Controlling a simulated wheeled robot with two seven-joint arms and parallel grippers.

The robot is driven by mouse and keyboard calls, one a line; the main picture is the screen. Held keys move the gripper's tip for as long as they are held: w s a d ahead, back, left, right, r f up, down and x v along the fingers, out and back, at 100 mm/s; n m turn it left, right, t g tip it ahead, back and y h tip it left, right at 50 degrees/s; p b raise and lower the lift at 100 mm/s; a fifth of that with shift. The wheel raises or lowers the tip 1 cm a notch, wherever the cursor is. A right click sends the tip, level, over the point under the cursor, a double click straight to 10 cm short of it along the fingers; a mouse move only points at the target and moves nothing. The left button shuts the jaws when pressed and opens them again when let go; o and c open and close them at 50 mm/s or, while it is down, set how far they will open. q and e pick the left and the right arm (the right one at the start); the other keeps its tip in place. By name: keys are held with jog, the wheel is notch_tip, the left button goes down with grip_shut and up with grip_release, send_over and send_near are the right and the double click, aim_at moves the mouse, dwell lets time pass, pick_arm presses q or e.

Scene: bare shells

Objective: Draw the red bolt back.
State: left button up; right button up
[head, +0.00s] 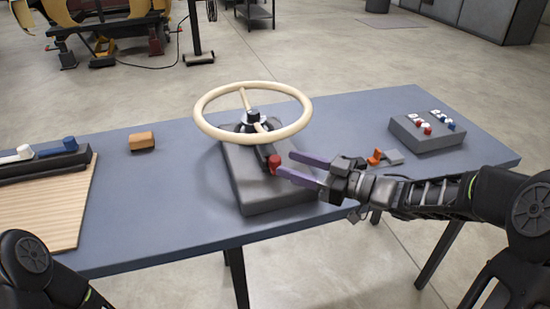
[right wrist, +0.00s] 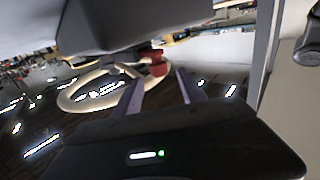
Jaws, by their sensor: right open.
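The red bolt knob (head: 273,161) sits at the near end of a dark bar on the grey box (head: 266,198) under a cream steering wheel (head: 205,128). My right gripper (head: 286,163) is open, coming in from the right, with its two purple fingers pointing at the red knob. In the right wrist view the red knob (right wrist: 158,64) shows just beyond and between the fingertips (right wrist: 158,84). The fingers do not visibly grip it. My left gripper is out of view; only part of my left arm shows at the lower left.
A wooden board with a dark rail (head: 45,165) bearing white and blue handles lies at the left. An orange-brown block (head: 142,141) lies left of the wheel. A grey switch box (head: 428,134) and an orange-handled grey piece (head: 376,157) are at the right. The table's front middle is clear.

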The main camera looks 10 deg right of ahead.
aim_at(275, 158)
jog(key=x, duration=0.5)
jog(key=shift+w, duration=0.1)
grip_shut()
dwell(0.4)
dwell(0.9)
